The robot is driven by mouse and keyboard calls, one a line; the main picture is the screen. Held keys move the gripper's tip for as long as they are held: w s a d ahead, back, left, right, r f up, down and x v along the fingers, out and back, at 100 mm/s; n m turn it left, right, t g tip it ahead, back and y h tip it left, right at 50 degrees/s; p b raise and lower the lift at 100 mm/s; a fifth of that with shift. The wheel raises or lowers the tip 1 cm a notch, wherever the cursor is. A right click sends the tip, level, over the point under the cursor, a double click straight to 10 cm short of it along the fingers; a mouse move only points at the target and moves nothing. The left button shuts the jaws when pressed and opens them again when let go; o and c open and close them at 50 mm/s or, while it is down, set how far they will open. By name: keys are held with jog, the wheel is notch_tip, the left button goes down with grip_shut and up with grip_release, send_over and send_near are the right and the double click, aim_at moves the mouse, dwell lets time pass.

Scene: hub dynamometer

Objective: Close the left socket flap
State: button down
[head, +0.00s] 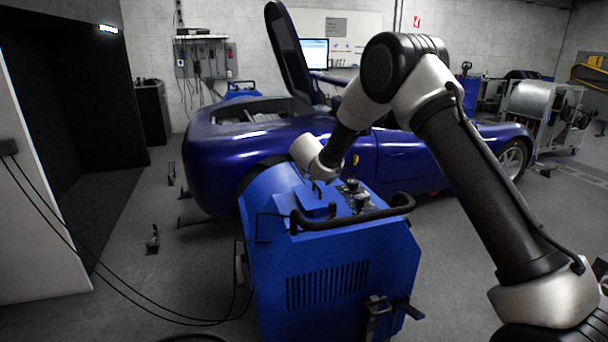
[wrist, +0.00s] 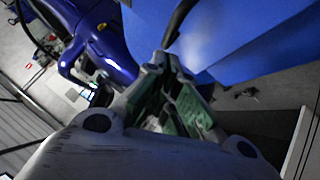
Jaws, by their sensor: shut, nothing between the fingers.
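The blue dynamometer cabinet (head: 330,285) stands in the middle of the head view, with dark knobs (head: 352,187) on its top. A small raised blue piece (head: 332,209) stands on the top face. I cannot tell if it is the left socket flap, and no flap can be made out clearly. My gripper (wrist: 172,62) is shut and empty in the wrist view, its fingertips close to the blue cabinet side (wrist: 235,35) and a black bar or cable (wrist: 178,22). In the head view my wrist hangs over the cabinet's far left top and mostly hides the gripper.
A black handle bar (head: 345,218) runs along the cabinet's near top edge. Thin black cables (head: 130,295) hang from the left wall to the cabinet. A blue car (head: 235,145) stands close behind. The floor left of the cabinet is mostly open.

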jog(key=shift+w+d+f, duration=0.15)
jog(key=shift+d+f, duration=0.25)
jog(key=shift+d, duration=0.1)
jog(key=shift+w+d+f, duration=0.15)
jog(key=shift+d+f, duration=0.25)
jog(key=shift+d, duration=0.1)
